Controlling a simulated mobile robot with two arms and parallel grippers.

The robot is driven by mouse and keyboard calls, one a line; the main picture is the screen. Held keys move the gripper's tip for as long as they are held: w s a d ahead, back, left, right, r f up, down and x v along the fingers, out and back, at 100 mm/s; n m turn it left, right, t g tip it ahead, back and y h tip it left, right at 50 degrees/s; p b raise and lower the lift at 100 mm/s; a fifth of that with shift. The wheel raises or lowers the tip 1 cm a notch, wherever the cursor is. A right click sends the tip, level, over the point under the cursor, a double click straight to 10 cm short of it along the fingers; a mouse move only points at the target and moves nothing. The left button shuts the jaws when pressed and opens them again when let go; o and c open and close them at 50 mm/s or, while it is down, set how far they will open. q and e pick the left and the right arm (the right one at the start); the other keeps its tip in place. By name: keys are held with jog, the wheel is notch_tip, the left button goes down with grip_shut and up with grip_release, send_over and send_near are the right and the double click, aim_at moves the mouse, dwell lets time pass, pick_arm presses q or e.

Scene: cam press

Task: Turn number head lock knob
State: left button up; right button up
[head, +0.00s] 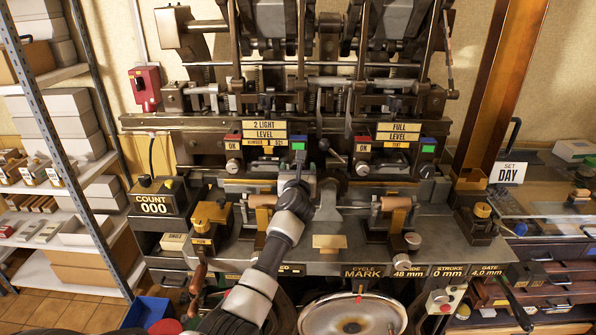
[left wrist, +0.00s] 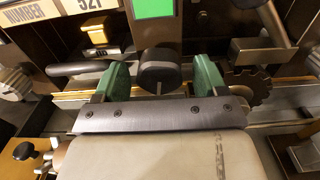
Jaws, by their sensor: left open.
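The left number head carries a "2 LIGHT LEVEL" plate (head: 264,130) and a label (left wrist: 95,28) reading "NUMBER 521". A dark round knob (left wrist: 160,74) with a pale index line sits below a green tag (left wrist: 153,8), which also shows in the head view (head: 298,142). My left gripper (left wrist: 160,64) is open, its two green fingers on either side of the knob with gaps visible on both sides. In the head view my left gripper (head: 296,168) reaches up to the machine and hides most of this knob. My right gripper is not in view.
A second head with a "FULL LEVEL" plate (head: 400,133) stands to the right. A pale knob (head: 233,165) is left of my gripper. A toothed wheel (left wrist: 248,90) lies just right of my fingers. A "COUNT 000" box (head: 155,197) is at left.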

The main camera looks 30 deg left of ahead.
pick_arm(q)
jog(key=b+v, duration=0.1)
jog(key=v, duration=0.9)
jog(key=shift+s+d, duration=0.3)
jog(key=shift+f, duration=0.1)
